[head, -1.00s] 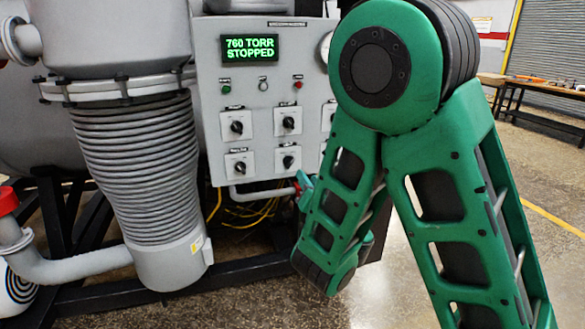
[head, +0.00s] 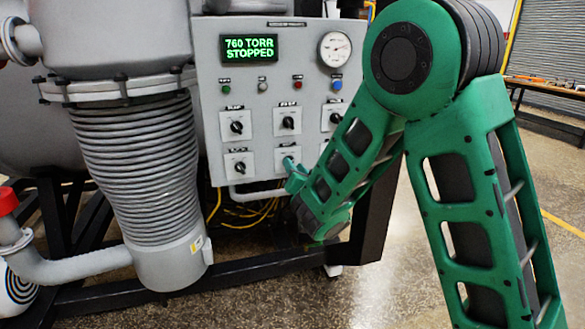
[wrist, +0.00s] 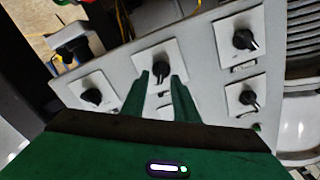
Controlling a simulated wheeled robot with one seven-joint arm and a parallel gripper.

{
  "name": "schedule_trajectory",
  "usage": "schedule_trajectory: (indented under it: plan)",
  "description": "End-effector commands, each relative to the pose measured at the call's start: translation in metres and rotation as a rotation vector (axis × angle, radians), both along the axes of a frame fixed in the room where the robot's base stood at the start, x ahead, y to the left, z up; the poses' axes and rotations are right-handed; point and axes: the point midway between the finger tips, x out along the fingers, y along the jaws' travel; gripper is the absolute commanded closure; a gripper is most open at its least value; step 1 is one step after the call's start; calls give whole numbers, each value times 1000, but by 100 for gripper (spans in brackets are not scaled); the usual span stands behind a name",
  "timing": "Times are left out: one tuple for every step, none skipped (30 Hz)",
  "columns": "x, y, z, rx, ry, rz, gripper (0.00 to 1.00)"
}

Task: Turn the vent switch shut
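The grey control panel (head: 262,95) carries rows of black rotary switches on white plates. Their labels are too small to read, so I cannot tell which is the vent switch. My gripper (head: 291,165) is at the lower middle switch (head: 281,153), largely covering it in the head view. In the wrist view my gripper (wrist: 160,78) is open, its two green fingers apart, with that switch's black knob (wrist: 160,69) between the tips. I cannot tell whether the fingers touch the knob. Neighbouring switches show at the lower left (head: 239,168) and, in the wrist view, on the other side (wrist: 93,95).
The display (head: 250,48) reads 760 TORR STOPPED. A round gauge (head: 335,48) and small buttons sit above the switches. A ribbed grey bellows (head: 137,165) stands left of the panel. Yellow cables (head: 245,212) hang below it. Open floor lies at right.

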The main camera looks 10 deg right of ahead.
Motion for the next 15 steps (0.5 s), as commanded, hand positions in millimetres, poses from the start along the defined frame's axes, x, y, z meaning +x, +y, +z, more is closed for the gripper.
schedule_trajectory:
  plan:
    - [6, 0, 0, 1, 0, -1, 73]
    - [9, 1, 0, 1, 0, -1, 73]
    - [12, 2, 0, 0, 0, -1, 73]
    - [14, 2, 0, 1, -1, -1, 73]
    - [16, 3, 0, 1, -1, -1, 73]
    - [17, 3, 0, 0, 0, 1, 73]
    - [18, 3, 0, 0, 0, 1, 73]
    - [19, 3, 0, 0, 0, 1, 73]
    - [20, 3, 0, 0, 0, 1, 73]
    - [20, 3, 0, 0, 0, 1, 73]
    - [20, 3, 0, 0, 0, 1, 73]
    - [20, 3, 0, 0, 0, 1, 73]
    - [20, 4, 0, 0, 0, 1, 73]
    - [20, 4, 0, -1, -1, 1, 73]
    - [20, 4, 0, -1, -1, 1, 73]
